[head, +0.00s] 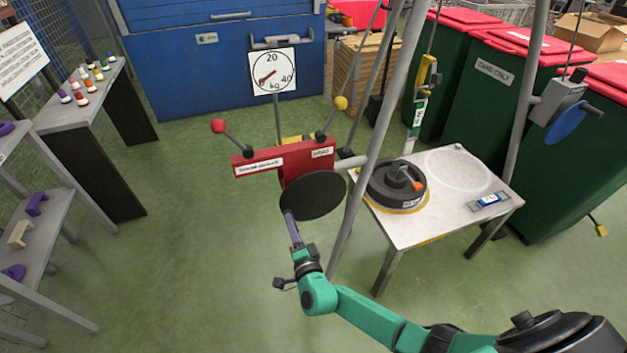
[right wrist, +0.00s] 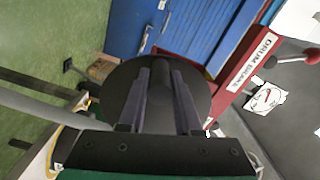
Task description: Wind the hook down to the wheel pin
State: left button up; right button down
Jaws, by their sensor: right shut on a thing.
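A yellow hook block (head: 425,75) hangs on a cable inside the grey frame, with a green and white strip (head: 417,110) below it; the hook's tip is too small to make out. Below, a dark wheel (head: 380,185) lies flat on a pale table, with a grey pin (head: 400,170) at its middle. The red winch housing (head: 262,162) carries a black disc (head: 315,197). My right gripper (head: 291,228) is shut on the dark crank handle (right wrist: 161,70) in front of the disc, also seen in the right wrist view (right wrist: 125,95). My left gripper is not in view.
Grey frame legs (head: 365,180) rise beside the winch. Two levers with a red knob (head: 218,126) and a yellow knob (head: 341,103) stick up from it. A dial (head: 273,70) stands behind. The pale table (head: 425,229) and green bins (head: 480,90) are on the right.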

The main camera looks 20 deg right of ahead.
jog(key=shift+s+f+n, duration=0.1)
jog(key=shift+f+n, duration=0.2)
jog(key=shift+f, duration=0.1)
jog(key=shift+d+f+n, duration=0.2)
jog(key=shift+f+n, duration=0.2)
jog(key=shift+n, duration=0.2)
jog(key=shift+d+f+n, duration=0.2)
jog(key=shift+f+n, duration=0.2)
jog(key=shift+n, duration=0.2)
jog(key=shift+d+f+n+b, duration=0.2)
jog(key=shift+d+f+n, duration=0.15)
jog(key=shift+n, duration=0.25)
jog(key=shift+d+f+n+b, duration=0.2)
jog(key=shift+f+n, duration=0.2)
jog(key=shift+n, duration=0.2)
jog(key=shift+c, duration=2)
grip_release()
jog(key=shift+r, duration=0.15)
